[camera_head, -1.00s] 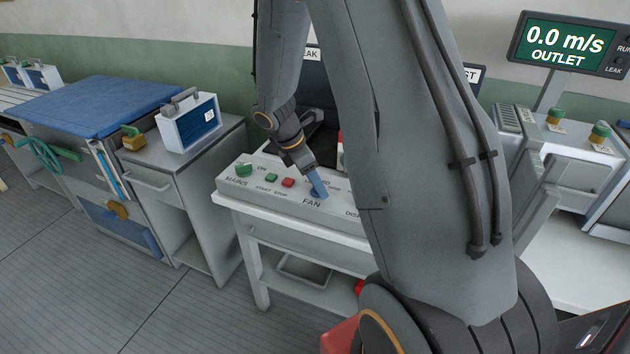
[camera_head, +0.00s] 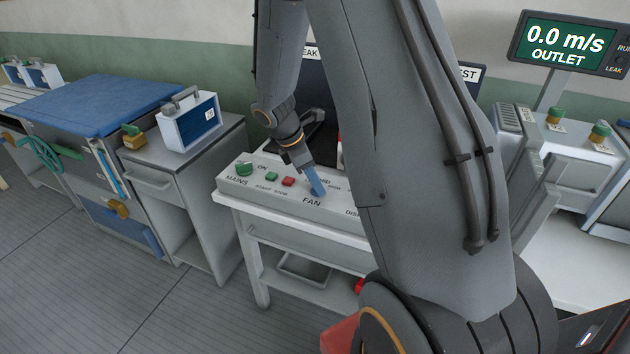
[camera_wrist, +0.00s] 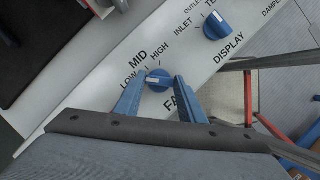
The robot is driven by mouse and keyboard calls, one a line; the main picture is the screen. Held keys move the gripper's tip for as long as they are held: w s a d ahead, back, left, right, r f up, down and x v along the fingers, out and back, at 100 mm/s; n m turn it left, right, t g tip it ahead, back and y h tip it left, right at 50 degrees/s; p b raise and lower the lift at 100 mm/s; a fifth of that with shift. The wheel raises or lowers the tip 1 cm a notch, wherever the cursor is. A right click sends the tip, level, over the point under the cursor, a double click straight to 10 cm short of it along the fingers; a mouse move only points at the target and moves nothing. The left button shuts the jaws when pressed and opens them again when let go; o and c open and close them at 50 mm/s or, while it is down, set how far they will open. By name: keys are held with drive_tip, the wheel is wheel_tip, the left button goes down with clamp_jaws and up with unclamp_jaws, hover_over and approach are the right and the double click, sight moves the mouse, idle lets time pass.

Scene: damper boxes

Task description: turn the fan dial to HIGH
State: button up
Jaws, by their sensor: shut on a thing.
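The fan dial (camera_wrist: 158,80) is a round blue knob with a white mark, on the sloping grey panel (camera_head: 345,203). In the wrist view its white mark lies on the left side, toward the LOW label (camera_wrist: 129,86). The MID label (camera_wrist: 138,60) and the HIGH label (camera_wrist: 160,54) stand above the dial. My gripper (camera_wrist: 157,87) has one blue finger on each side of the dial and is shut on it. In the head view my gripper (camera_head: 317,188) reaches down to the panel above the word FAN, and its fingers largely hide the dial.
A blue display dial (camera_wrist: 217,25) sits right of the fan dial. Left on the panel are a green mains knob (camera_head: 244,169), a green button (camera_head: 271,176) and a red button (camera_head: 288,181). The outlet screen (camera_head: 563,42) reads 0.0 m/s.

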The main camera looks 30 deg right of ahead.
drive_tip(key=m, duration=0.2)
drive_tip(key=m+g, duration=0.1)
drive_tip(key=m, duration=0.1)
drive_tip(key=shift+w+d+g, duration=0.1)
drive_tip(key=shift+g, duration=0.2)
drive_tip(key=m+g+y, duration=0.1)
drive_tip(key=m, duration=0.3)
drive_tip(key=shift+d, duration=0.1)
drive_tip(key=m+y, duration=0.1)
drive_tip(key=m, duration=0.1)
drive_tip(key=m+y, duration=0.1)
drive_tip(key=m, duration=0.1)
drive_tip(key=shift+w+d+g, duration=0.1)
drive_tip(key=shift+d+g, duration=0.05)
drive_tip(key=shift+g, duration=0.25)
drive_tip(key=m, duration=0.2)
drive_tip(key=m+y, duration=0.1)
drive_tip(key=m, duration=0.1)
drive_tip(key=shift+d+m+y, duration=0.1)
drive_tip(key=shift+m+y, duration=0.2)
drive_tip(key=o, duration=1)
drive_tip(key=shift+o, duration=0.2)
